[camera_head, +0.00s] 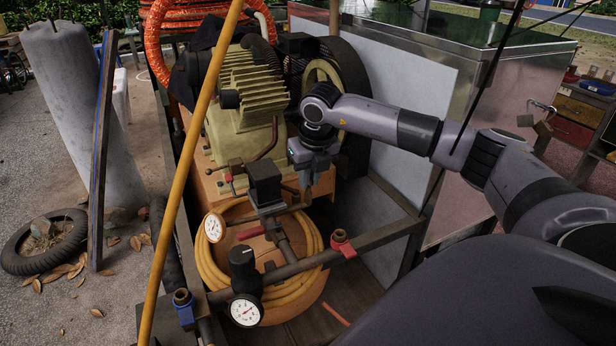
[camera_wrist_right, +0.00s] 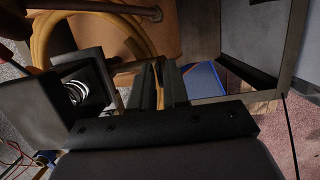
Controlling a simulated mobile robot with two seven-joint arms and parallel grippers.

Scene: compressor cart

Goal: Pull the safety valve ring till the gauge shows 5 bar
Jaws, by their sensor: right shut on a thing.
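My right gripper (camera_head: 307,190) reaches down beside the black box (camera_head: 264,183) on the compressor's pipework. In the right wrist view its two dark fingers (camera_wrist_right: 160,84) are close together. It is shut on the safety valve ring, which is too small and too covered by the fingers to make out. One round white gauge (camera_head: 214,227) faces forward left of the pipes. A second gauge (camera_head: 245,310) sits lower, below a black knob (camera_head: 243,262). Both needles are too small to read surely. My left gripper is out of view.
A coiled yellow hose (camera_head: 312,262) lies below the pipes. A yellow pole (camera_head: 185,165) slants across the left. The finned compressor (camera_head: 250,90) and its wheel stand behind my gripper.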

